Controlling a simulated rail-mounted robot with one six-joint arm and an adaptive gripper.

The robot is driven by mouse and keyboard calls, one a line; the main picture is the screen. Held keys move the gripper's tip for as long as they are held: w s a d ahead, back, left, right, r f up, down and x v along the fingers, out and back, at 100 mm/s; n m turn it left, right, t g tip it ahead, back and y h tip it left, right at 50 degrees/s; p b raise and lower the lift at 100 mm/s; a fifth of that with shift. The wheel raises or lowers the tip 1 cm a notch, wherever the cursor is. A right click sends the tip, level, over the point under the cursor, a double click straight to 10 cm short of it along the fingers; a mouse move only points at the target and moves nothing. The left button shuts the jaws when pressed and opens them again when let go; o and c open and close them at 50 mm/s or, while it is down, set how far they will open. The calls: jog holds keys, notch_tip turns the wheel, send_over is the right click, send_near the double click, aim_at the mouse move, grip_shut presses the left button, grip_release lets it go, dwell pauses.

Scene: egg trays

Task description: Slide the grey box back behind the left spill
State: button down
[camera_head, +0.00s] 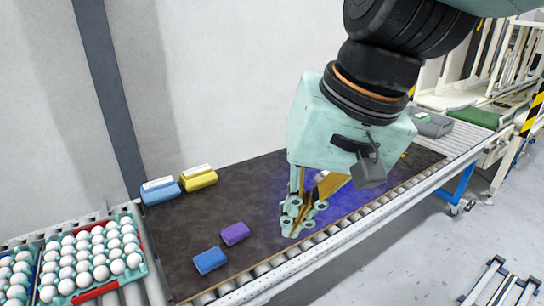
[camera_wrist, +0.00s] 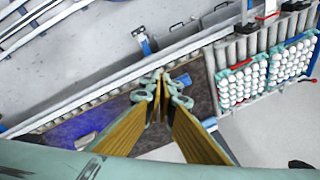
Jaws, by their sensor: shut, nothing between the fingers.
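A grey box (camera_head: 432,123), open-topped, sits at the far right end of the dark mat, behind my arm. I cannot tell where one spill ends and another begins. My gripper (camera_head: 296,226) points down over the front part of the mat, shut and empty, well apart from the grey box. In the wrist view my gripper (camera_wrist: 162,88) has its fingertips together, and the glow (camera_wrist: 68,130) lies to their left.
On the dark mat (camera_head: 130,238) are a blue block (camera_head: 210,260) and a purple block (camera_head: 235,233). A blue pack (camera_head: 160,190) and a yellow pack (camera_head: 199,178) stand by the wall. An egg tray (camera_head: 140,268) is at left. A green item (camera_head: 474,118) is beyond the grey box.

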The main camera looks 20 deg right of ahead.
jog(key=w+d+f+m+t+y+p, duration=0.1)
jog(key=w+d+f+m, duration=0.1)
jog(key=w+d+m, duration=0.5)
jog(key=w+d+f+m+t+y+p, duration=0.15)
jog(key=w+d+m, duration=0.25)
jog(key=w, duration=0.7)
jog(key=w+d+f+m+y+p, duration=0.1)
jog(key=w+d+f+m, duration=0.3)
jog(key=w, duration=0.5)
jog(key=w+d+f+m+t+h, duration=0.1)
jog(key=d+f+m, duration=0.4)
jog(key=d, duration=0.6)
jog(key=w+d+f+m+t+h+p, duration=0.1)
jog(key=d+f+m, duration=0.3)
jog(key=d, duration=0.7)
jog(key=w+d+f+m+t+h+p, duration=0.1)
jog(key=d+f+m, duration=0.4)
jog(key=d, duration=0.7)
notch_tip(320, 180, down, 2)
jog(key=shift+w+f+m, duration=0.15)
jog(key=shift+w+m, duration=0.15)
jog(key=shift+w, duration=0.5)
jog(key=shift+w+f+h, duration=0.1)
jog(key=shift+h, duration=0.15)
